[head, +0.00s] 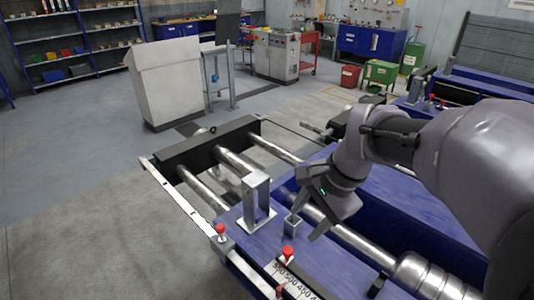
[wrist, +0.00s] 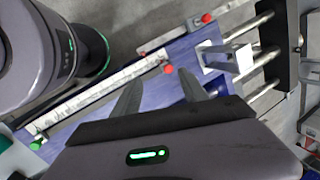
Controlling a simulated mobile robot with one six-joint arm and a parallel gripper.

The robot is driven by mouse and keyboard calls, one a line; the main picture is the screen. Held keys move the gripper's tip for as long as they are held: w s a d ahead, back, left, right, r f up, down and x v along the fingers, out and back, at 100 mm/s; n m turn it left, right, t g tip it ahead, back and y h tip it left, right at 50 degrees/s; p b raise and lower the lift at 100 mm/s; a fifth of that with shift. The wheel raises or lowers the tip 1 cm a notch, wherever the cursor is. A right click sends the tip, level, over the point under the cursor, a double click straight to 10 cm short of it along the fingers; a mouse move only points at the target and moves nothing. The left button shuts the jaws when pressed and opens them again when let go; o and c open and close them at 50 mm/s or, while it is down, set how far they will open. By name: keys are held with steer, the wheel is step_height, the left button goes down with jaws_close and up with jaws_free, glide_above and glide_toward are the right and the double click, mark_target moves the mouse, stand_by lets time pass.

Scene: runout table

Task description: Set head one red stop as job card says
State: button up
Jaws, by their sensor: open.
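A red-knobbed stop (head: 288,252) stands on the blue table by the numbered scale (head: 290,282); a red knob (wrist: 168,69) shows just beyond my fingertips in the wrist view. Another red knob (head: 220,228) sits on the pale rail (head: 185,203) at the left, and a red knob also shows near the top of the wrist view (wrist: 207,18). A green knob (wrist: 35,145) is at the other end of the scale strip (wrist: 105,90). My gripper (head: 303,228) is open and empty, above the table near the stop. I cannot make out a job card.
A grey metal bracket (head: 257,203) stands upright on the table close left of my gripper. Steel rollers (head: 240,160) run to a black end beam (head: 205,147). A grey console (head: 165,85) stands behind. The floor at left is clear.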

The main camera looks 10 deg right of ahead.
steer(key=w+d+f+m+g+y, duration=0.1)
steer(key=w+d+f+m, duration=0.3)
steer(key=w, duration=0.2)
steer(key=m, duration=0.3)
glide_toward(288, 250)
steer(key=shift+g+y, duration=0.3)
steer(key=shift+g, duration=0.2)
steer(key=b+x, duration=0.2)
steer(key=x, duration=0.1)
steer(key=b+x, duration=0.2)
steer(key=w+b+x, duration=0.1)
steer(key=x, duration=0.2)
steer(key=shift+d+f+b, duration=0.2)
steer(key=shift+f+b, duration=0.2)
steer(key=shift+f, duration=0.05)
jaws_close()
